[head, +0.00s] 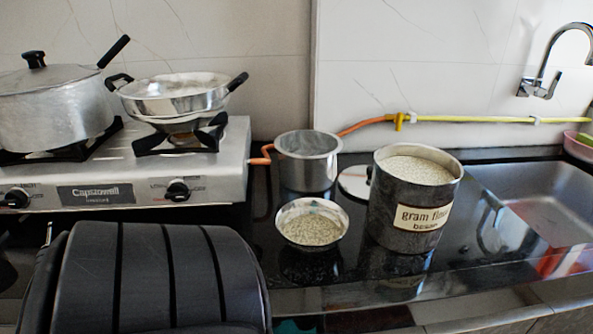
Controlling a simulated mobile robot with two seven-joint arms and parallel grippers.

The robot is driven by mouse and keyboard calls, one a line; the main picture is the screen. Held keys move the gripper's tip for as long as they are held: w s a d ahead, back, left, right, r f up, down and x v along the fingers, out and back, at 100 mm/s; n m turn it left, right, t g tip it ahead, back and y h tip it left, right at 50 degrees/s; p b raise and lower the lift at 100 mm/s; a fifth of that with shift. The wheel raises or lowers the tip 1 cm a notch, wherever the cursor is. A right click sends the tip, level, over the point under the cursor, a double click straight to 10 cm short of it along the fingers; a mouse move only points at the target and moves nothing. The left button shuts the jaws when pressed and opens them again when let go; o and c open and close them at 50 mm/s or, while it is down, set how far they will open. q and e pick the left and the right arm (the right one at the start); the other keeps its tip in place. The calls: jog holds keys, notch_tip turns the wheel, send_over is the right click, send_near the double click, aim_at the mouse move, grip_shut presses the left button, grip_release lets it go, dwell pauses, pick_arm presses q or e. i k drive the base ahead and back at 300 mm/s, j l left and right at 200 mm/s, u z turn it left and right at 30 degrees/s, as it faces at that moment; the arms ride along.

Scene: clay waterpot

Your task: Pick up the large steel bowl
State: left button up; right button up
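A wide, shiny steel bowl-shaped pan (172,97) with two black side handles sits on the right burner of the stove. A smaller steel bowl (312,224) holding pale grain or flour stands on the black counter, in front of a steel pot. I cannot tell for sure which of the two is the large steel bowl. Neither is touched by a gripper. Neither of my grippers is in view.
The stove (215,165) also bears a lidded pot (55,108) on the left. A steel pot (308,163) and a gram flour tin (405,225) stand near the small bowl. A sink (545,215) is at right. A black ribbed shape (165,270) hides the lower left.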

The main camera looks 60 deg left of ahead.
aim_at(313, 227)
jog(key=u, duration=1.25)
jog(key=l, duration=0.1)
